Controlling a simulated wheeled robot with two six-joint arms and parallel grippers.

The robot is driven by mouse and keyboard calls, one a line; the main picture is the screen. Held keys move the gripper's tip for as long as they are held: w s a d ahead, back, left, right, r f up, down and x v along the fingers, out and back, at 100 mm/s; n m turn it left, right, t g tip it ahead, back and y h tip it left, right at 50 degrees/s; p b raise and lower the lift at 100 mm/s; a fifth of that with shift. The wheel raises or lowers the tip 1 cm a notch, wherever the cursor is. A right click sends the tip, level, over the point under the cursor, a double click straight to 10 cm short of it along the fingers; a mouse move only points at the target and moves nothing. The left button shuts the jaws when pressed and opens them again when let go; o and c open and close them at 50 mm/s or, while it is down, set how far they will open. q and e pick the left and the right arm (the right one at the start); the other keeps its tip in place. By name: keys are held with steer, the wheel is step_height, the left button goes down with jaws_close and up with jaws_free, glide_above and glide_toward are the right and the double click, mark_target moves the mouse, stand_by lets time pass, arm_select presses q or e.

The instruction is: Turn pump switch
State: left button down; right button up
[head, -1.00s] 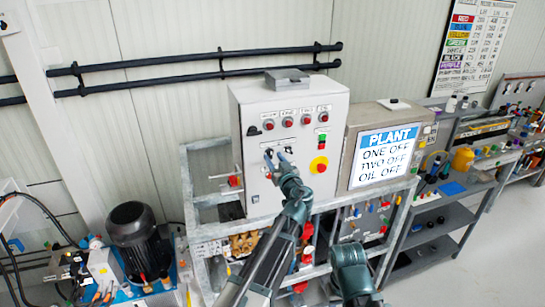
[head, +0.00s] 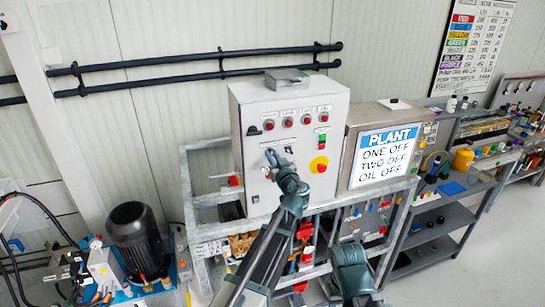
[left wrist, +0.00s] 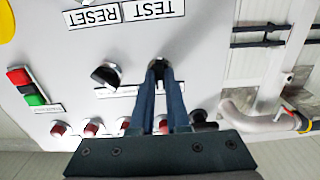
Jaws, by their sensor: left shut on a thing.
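The grey control cabinet (head: 250,185) stands upright on a metal frame. My left gripper (head: 271,156) is at its front panel, and its fingers (left wrist: 158,72) are shut on a rotary switch (left wrist: 159,64). The fingers hide most of that switch. A second black rotary switch (left wrist: 105,75) sits beside it, untouched, above a small label. TEST and RESET labels show upside down in the left wrist view. My right gripper is not in view.
A red and green button block (head: 322,141) and a yellow emergency stop (head: 318,165) are on the same panel. Red indicators (head: 288,122) line its top. A PLANT display (head: 385,158) stands to the right, and a dark motor (head: 135,235) at the left.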

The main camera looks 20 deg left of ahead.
arm_select(q)
steer(key=shift+m, duration=0.3)
steer(key=shift+d+m, duration=0.15)
steer(key=shift+m, duration=3.85)
steer(key=c, duration=0.9)
jaws_free()
